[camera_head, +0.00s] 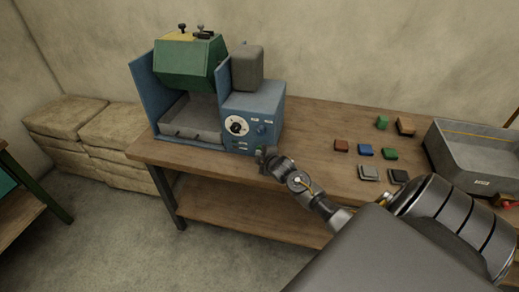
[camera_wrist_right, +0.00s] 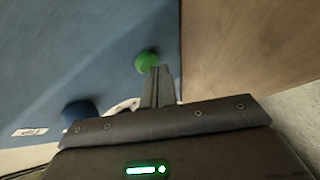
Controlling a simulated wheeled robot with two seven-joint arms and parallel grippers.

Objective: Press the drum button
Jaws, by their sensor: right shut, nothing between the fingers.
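The blue machine (camera_head: 268,98) stands at the left of the workbench, with a tilted green drum (camera_head: 183,62) and a control panel on its front. A round green button (camera_wrist_right: 147,60) on the blue panel shows in the wrist view. My right gripper (camera_wrist_right: 156,70) is shut and empty, its fingertips right beside the button and overlapping its lower edge. I cannot tell whether they touch. In the head view my right gripper (camera_head: 264,152) is at the panel's lower right, hiding the button or most of it. My left gripper is not in view.
A blue knob (camera_wrist_right: 80,112) and a dial (camera_head: 236,126) are on the panel. Several small colored blocks (camera_head: 365,151) lie on the wooden bench (camera_head: 310,120) to the right, before a grey bin (camera_head: 470,168). Stacked sacks (camera_head: 90,135) stand left of the bench.

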